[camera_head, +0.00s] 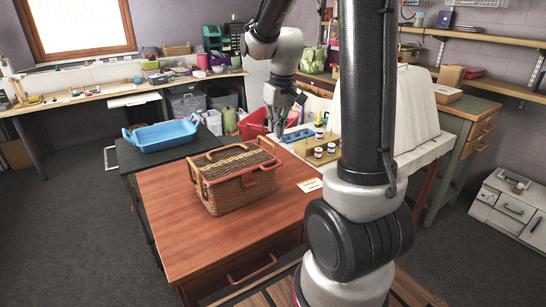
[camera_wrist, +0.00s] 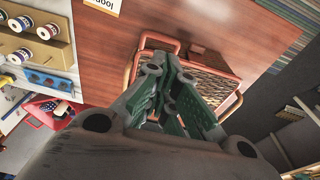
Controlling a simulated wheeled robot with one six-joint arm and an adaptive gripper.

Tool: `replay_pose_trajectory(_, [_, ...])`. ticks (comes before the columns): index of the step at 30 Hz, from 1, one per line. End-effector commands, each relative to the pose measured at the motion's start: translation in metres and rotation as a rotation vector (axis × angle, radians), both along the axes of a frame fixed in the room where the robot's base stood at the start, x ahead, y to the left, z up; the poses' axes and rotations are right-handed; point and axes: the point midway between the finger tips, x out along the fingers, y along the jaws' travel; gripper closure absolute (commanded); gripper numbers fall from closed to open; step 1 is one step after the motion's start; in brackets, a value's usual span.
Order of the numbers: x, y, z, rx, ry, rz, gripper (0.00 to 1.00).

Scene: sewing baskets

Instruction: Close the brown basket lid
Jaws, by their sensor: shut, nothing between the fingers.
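The brown wicker basket (camera_head: 235,190) stands on the wooden table, with reddish-brown trim and handles. Its woven lid (camera_head: 232,161) lies over the top and looks slightly tilted; I cannot tell whether it is fully down. My gripper (camera_head: 278,128) is above and behind the basket's back right side in the head view, apart from it. In the wrist view my gripper (camera_wrist: 168,88) is shut and empty. It covers part of the basket (camera_wrist: 205,85), whose trim and weave show around the fingers.
The wooden table (camera_head: 185,235) has free room in front and to the right of the basket. A blue tray (camera_head: 162,135) sits on a dark surface at back left. A wooden stand with thread spools (camera_head: 318,153) and a white card (camera_head: 310,185) lie to the right.

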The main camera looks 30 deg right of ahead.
Motion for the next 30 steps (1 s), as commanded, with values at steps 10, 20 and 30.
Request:
replay_pose_trajectory(10, [0.010,0.001,-0.075,0.002,0.005,0.001,1.00])
replay_pose_trajectory(20, [0.017,0.001,-0.111,0.001,0.000,0.001,1.00])
replay_pose_trajectory(30, [0.018,0.001,-0.113,0.000,-0.001,0.001,1.00])
